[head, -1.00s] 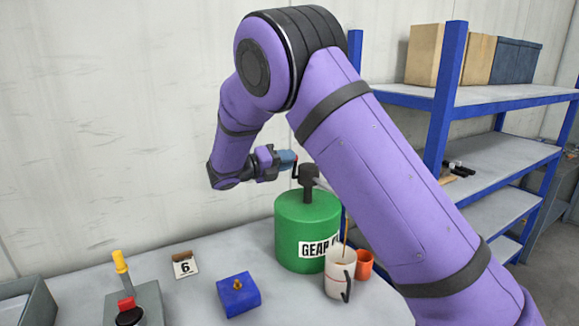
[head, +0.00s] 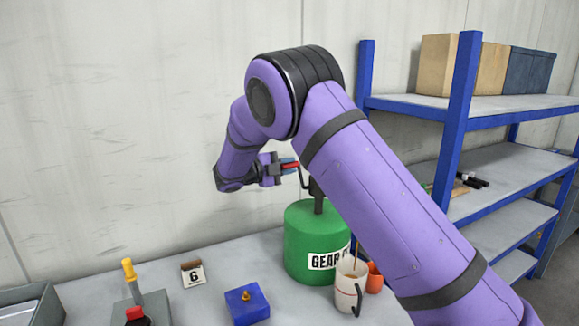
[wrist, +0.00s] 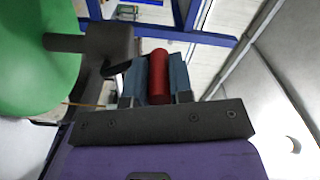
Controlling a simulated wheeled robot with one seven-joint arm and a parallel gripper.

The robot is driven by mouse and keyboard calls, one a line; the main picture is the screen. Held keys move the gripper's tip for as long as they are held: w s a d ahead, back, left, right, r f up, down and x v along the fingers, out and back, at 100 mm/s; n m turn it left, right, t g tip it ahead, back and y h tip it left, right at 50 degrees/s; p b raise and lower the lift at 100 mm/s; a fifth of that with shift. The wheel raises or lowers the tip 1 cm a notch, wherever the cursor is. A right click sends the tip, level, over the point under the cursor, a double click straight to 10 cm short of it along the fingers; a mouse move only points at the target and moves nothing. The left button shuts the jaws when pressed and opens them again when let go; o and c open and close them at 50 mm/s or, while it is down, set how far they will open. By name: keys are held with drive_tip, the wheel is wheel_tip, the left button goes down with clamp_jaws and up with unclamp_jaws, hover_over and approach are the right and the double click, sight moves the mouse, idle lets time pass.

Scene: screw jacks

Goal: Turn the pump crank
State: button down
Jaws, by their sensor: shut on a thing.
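The pump stands on a green drum (head: 305,262) with a "GEAR" label, on the grey table. A dark pump post (head: 318,200) rises from the drum top, partly hidden behind my arm. The dark crank (head: 303,180) reaches up to the red crank handle (head: 290,165). My gripper (head: 287,165) is shut on this handle at the upper left of the drum. In the wrist view the red handle (wrist: 158,78) sits between the two blue fingers, with the dark pump head (wrist: 105,48) and the green drum (wrist: 35,55) to its left.
A white mug (head: 347,290) and an orange cup (head: 374,278) stand right of the drum. A blue box (head: 245,307), a number 6 card (head: 194,275) and a yellow-handled device (head: 130,272) lie left. Blue shelving (head: 455,130) stands right; the wall is behind.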

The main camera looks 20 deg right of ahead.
drive_tip(key=shift+w+f+n, duration=0.1)
drive_tip(key=shift+w+n, duration=0.1)
drive_tip(key=shift+n, duration=0.1)
drive_tip(key=c, duration=1)
unclamp_jaws()
drive_tip(key=shift+a, duration=0.15)
drive_tip(key=a, duration=0.3)
drive_tip(key=s+a, duration=0.1)
drive_tip(key=a, duration=0.3)
drive_tip(key=s+a, duration=0.1)
drive_tip(key=a, duration=0.2)
drive_tip(key=shift+a, duration=0.2)
